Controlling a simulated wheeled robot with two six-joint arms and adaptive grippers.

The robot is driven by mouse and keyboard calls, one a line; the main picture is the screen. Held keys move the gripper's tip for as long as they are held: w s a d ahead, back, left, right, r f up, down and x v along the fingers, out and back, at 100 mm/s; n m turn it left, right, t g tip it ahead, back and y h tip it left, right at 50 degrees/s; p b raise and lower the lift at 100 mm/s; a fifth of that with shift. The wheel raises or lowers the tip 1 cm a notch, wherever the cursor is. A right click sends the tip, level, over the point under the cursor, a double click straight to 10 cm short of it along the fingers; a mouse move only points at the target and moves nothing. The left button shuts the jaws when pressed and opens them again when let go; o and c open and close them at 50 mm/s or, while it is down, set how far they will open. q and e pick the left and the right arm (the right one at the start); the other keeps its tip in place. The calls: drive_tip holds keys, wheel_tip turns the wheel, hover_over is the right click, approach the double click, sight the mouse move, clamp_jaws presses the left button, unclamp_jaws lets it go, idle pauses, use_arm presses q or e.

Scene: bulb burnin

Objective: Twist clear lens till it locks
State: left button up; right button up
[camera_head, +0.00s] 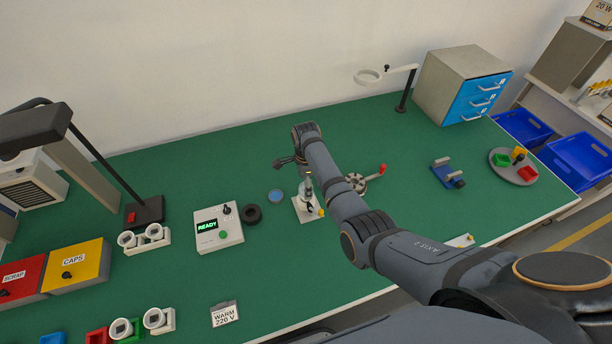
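My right arm reaches in from the lower right, and its gripper (306,176) points down over a small fixture with a white base plate (301,214). The fixture carries a pale, glassy upright part and a yellow knob. The gripper's fingertips are at or just above the upright part; I cannot tell whether they touch it. The fingers are small and partly hidden by my wrist, so their opening is unclear. A clear lens cannot be made out for certain. A blue disc (276,196) lies flat on the green bench just left of the fixture. My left gripper is not in view.
A black ring (251,214) and a white box reading READY (217,229) stand left of the fixture. A handwheel with a red knob (381,169) is close behind my forearm. A ring-headed stand (402,103) is farther back. Bench (250,275) in front is mostly clear.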

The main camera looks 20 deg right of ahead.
wheel_tip(320, 180, up, 10)
drive_tip(key=shift+r, duration=0.25)
idle(0.4)
